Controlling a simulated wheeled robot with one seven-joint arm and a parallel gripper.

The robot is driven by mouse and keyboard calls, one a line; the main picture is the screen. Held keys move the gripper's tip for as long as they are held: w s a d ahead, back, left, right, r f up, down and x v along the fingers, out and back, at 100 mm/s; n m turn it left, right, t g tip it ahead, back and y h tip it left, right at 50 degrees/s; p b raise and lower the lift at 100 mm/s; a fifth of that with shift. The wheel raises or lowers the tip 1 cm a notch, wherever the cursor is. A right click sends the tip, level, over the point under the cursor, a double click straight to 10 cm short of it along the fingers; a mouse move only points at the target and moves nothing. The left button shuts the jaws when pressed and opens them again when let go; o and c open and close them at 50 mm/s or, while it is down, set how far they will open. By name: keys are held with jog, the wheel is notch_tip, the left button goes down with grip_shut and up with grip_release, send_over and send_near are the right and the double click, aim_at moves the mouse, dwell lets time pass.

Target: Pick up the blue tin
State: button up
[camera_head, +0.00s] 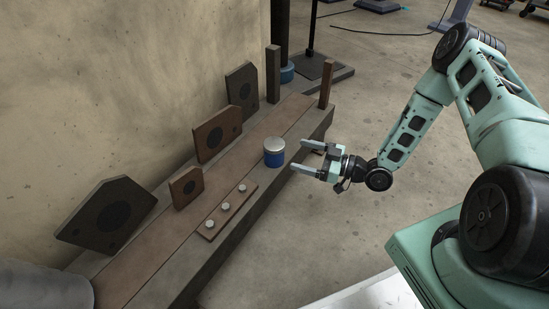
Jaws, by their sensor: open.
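The blue tin (274,158) stands upright on the long low bench, near its front edge. It is a short cylinder with a silver-white lid and a blue lower body. My gripper (302,156) is open and empty, just to the right of the tin. Its two fingers point left toward the tin, at about its height. A small gap seems to lie between the fingertips and the tin; whether they touch is hard to tell.
On the bench (150,275), a small wooden strip (227,211) with pale round knobs lies left of the tin. Several dark and brown plates with round centres, such as one brown plate (217,133), stand behind. A wooden post (326,84) rises behind the gripper. Concrete floor lies open right.

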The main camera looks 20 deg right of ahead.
aim_at(269, 146)
jog(key=b+x, duration=0.2)
jog(key=x, duration=0.4)
jog(key=shift+w+a+f+b, duration=0.2)
jog(key=shift+w+a+b, duration=0.25)
jog(key=shift+b, duration=0.5)
jog(key=b+x, duration=0.2)
jog(key=x, duration=0.1)
jog(key=shift+b, duration=0.3)
jog(key=shift+w+a+r, duration=0.2)
jog(key=shift+w+a, duration=0.15)
jog(key=shift+w, duration=0.05)
jog(key=c, duration=1.2)
